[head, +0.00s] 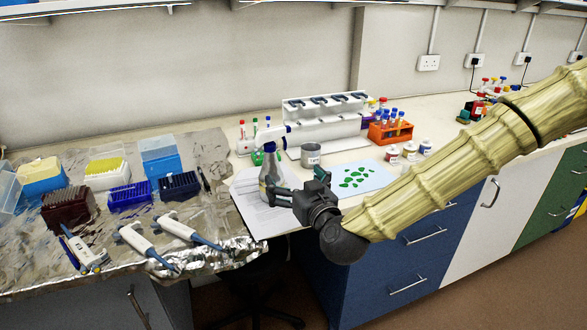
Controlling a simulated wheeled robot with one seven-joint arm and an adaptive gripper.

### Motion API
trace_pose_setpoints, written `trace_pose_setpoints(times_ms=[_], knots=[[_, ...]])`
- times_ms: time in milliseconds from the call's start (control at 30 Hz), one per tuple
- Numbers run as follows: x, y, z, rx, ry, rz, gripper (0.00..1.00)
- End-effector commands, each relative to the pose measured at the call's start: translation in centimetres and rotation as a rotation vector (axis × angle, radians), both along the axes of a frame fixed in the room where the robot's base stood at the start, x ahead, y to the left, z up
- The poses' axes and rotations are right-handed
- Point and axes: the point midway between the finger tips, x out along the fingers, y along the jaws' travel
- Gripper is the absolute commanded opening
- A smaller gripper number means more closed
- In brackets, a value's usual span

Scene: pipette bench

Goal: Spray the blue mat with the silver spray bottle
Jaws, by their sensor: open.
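The silver spray bottle (271,170) stands upright on white papers near the front edge of the bench, with a white spray head on top. The blue mat (382,177) is pale blue, lies flat to the right of the bottle and has several green leaf-like pieces on it. My gripper (297,184) is open and black, at the bottle's lower right in the picture, with its fingers pointing towards it. It holds nothing. One finger overlaps the bottle's lower part, so I cannot tell whether they touch.
A grey cup (311,156) stands behind, between bottle and mat. A white pipette stand (325,122), an orange tube rack (390,132) and small jars (410,150) stand farther back. Pipettes (137,240) and tip boxes (130,196) cover the foil at left.

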Motion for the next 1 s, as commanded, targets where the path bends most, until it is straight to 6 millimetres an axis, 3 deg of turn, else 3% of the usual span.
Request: trace_pose_setpoints(times_ms=[100,200,1000], knots=[[0.3,0.0,1.8,0.006,-0.039,-0.007,1.00],[0.6,0.1,2.3,0.004,-0.051,-0.009,1.00],[6.8,2.2,2.2,0.004,-0.048,-0.010,1.00]])
